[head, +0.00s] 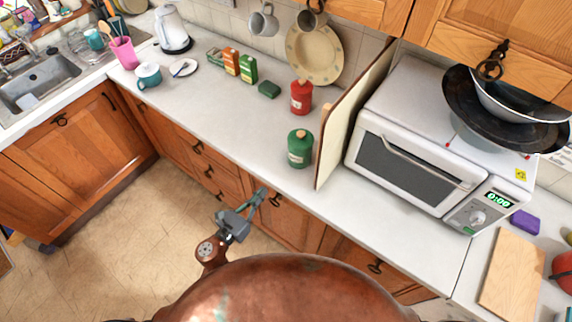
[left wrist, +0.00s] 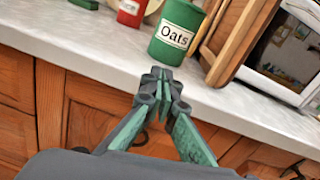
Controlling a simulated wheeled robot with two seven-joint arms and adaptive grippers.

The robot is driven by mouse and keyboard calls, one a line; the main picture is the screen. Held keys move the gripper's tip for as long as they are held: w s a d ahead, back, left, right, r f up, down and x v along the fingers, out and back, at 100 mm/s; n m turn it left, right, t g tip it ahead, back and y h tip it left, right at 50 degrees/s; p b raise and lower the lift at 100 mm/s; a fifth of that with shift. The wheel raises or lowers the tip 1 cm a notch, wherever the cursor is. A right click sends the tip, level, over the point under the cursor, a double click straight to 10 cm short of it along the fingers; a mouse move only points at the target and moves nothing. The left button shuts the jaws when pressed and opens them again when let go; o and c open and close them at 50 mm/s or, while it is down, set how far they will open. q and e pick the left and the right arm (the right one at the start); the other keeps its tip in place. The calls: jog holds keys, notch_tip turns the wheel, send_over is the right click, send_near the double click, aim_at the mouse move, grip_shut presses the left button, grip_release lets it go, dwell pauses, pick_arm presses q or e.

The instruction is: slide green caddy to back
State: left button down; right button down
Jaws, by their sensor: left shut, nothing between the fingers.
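The green caddy (head: 299,148) stands upright on the worktop near its front edge, just left of an upright board. In the left wrist view the caddy (left wrist: 176,32) shows its "Oats" label. My left gripper (head: 261,193) is in front of the counter, to the left of and nearer than the caddy. In the left wrist view the gripper's fingertips (left wrist: 161,74) are together and empty, pointing toward the caddy's base, apart from it in the head view. My right gripper is in neither view.
A red caddy (head: 301,98) stands behind the green one. The upright board (head: 352,115) and a white microwave (head: 415,150) stand to the right. The worktop (head: 225,120) left of the caddy is clear.

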aim_at(292, 159)
pick_arm(q)
jog(key=w+d, duration=0.3)
jog(key=w+d+r+m+p, duration=0.1)
jog(key=w+d, duration=0.2)
jog(key=w+d+r+m+p, duration=0.1)
jog(key=w+d, duration=0.2)
jog(key=w, duration=0.1)
jog(key=shift+r+h, duration=0.2)
jog(key=shift+h, duration=0.1)
jog(key=shift+w+d, duration=0.25)
jog(key=shift+w, duration=0.15)
